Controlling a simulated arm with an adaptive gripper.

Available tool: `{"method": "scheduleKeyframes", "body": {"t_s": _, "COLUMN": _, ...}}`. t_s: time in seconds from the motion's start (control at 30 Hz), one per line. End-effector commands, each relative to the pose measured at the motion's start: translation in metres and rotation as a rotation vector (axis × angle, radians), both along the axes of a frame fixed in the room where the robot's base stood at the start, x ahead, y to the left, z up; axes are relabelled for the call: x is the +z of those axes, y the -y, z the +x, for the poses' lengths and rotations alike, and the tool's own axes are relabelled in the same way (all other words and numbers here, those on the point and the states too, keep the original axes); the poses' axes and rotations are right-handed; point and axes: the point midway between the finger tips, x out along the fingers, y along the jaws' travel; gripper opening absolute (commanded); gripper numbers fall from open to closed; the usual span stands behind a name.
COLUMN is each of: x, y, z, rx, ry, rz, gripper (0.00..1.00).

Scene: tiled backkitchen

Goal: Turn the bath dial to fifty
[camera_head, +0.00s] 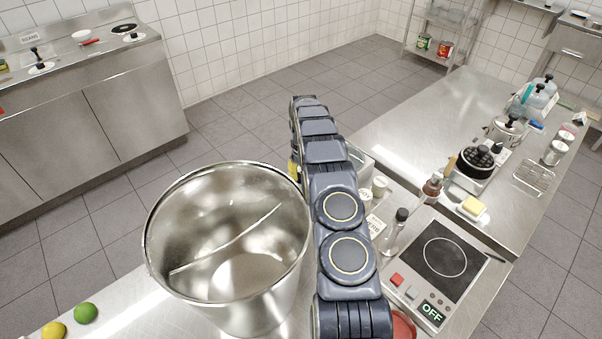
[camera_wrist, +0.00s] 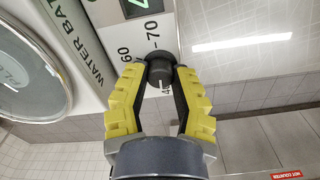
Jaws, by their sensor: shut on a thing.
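The bath dial (camera_wrist: 159,59) is a black round knob on the pale front panel of the water bath (camera_wrist: 125,70), in the wrist view. Numbers 60 and 70 are printed beside it, and part of a number starting with 4 shows below it. A pale mark shows on the lower part of the knob, towards that number; its exact reading is unclear. My gripper (camera_wrist: 161,73) has its yellow fingers closed on the dial from both sides. In the head view my arm hides the dial and most of the bath; only a bit of yellow finger shows.
A large steel pot (camera_head: 228,240) stands left of my arm. A hotplate (camera_head: 440,255) reading OFF, a bottle (camera_head: 393,232) and small jars stand to its right. A lime (camera_head: 86,313) and a lemon (camera_head: 54,330) lie at the front left.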

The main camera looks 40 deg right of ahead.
Motion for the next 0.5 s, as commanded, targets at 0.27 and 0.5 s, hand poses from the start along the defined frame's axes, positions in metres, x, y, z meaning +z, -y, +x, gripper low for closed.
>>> {"method": "scheduleKeyframes", "body": {"t_s": 0.27, "x": -0.0019, "y": -0.0004, "z": 0.0004, "rx": -0.222, "ry": 0.001, "rz": 0.0, "gripper": 0.0}}
{"method": "scheduleKeyframes", "body": {"t_s": 0.5, "x": -0.0024, "y": -0.0001, "z": 0.0001, "rx": -0.451, "ry": 0.001, "rz": 0.0, "gripper": 0.0}}
